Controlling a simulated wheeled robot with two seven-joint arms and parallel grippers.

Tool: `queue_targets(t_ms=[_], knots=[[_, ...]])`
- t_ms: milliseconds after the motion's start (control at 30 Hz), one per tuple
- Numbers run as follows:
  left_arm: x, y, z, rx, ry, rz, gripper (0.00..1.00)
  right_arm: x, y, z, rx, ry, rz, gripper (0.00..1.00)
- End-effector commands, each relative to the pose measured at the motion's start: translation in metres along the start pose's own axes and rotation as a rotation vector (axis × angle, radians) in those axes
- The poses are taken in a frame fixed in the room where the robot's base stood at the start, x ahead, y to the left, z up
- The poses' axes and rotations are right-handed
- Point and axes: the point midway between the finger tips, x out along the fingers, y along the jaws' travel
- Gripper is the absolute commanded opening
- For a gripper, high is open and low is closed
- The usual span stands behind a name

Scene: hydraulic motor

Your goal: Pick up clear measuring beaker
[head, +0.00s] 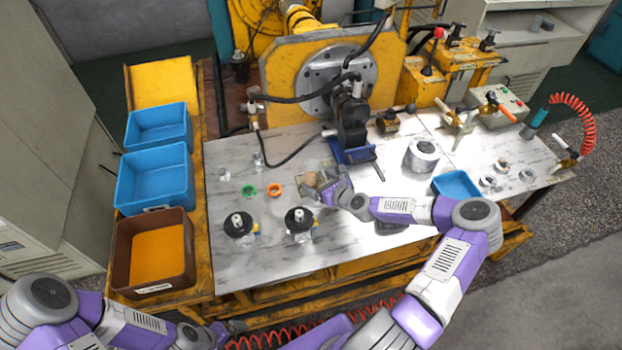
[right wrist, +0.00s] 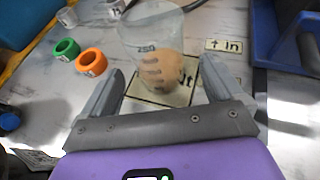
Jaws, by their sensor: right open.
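The clear measuring beaker (right wrist: 150,42) stands on the table in the right wrist view, with dark graduation marks and something orange showing in or through its lower part. In the head view the beaker (head: 309,180) is small and partly hidden by my right gripper. My right gripper (head: 322,190) is open, its fingers (right wrist: 165,88) apart on either side of the beaker's lower part in the picture. I cannot tell whether they touch it. My left gripper (head: 230,328) is low at the front edge of the table, away from the beaker, and its jaws are unclear.
A green ring (head: 248,190) and an orange ring (head: 275,190) lie left of the beaker. Two black round parts (head: 238,224) stand nearer the front. A dark motor (head: 350,120) on a blue support (head: 352,154) is behind. Blue bins (head: 155,176) line the left.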

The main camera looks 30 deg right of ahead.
Motion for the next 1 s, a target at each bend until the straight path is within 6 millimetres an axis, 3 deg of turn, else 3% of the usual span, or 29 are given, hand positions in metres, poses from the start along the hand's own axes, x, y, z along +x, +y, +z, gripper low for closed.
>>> queue_targets(t_ms=[200,467,867,1000], knots=[[0.009,-0.003,-0.001,0.000,0.000,0.000,0.94,0.027,0.001,-0.001,-0.002,0.001,0.001,0.94],[0.009,-0.003,-0.001,0.000,0.000,0.000,0.94,0.030,0.001,0.000,0.000,0.001,0.001,0.94],[0.009,-0.003,0.000,0.000,0.000,0.000,0.94,0.030,0.001,0.000,0.000,0.001,0.001,0.36],[0.009,-0.003,-0.001,0.000,0.000,0.000,0.94,0.030,0.001,0.000,-0.001,0.000,0.001,0.35]])
